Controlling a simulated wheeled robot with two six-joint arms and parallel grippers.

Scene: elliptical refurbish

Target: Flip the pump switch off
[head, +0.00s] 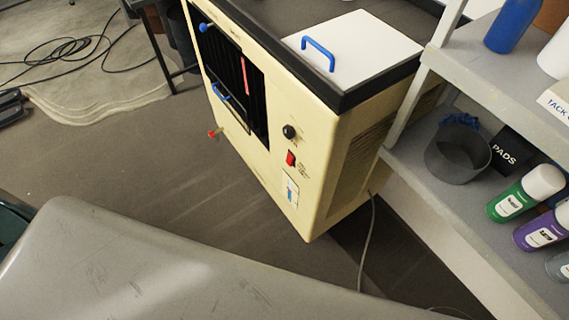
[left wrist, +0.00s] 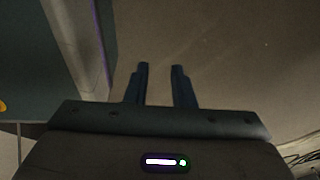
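The cream machine (head: 285,110) stands on the floor in the middle of the head view. A small red switch (head: 290,158) sits on its front panel, below a black knob (head: 289,131) and above a white label (head: 291,193). The print beside the switch is too small to read, and I cannot tell which way the switch is set. My left gripper (left wrist: 160,70) shows in the left wrist view with its two dark fingers apart and nothing between them. The machine's switch does not show in that view. My right gripper is in neither view.
A grey shelf unit (head: 410,152) at the right holds a dark round bin (head: 458,155), spray cans (head: 525,193) and a PADS box (head: 506,150). A grey cable (head: 367,240) runs down beside the machine. Black cables (head: 75,47) lie at the upper left. Floor (head: 150,165) left of the machine is clear.

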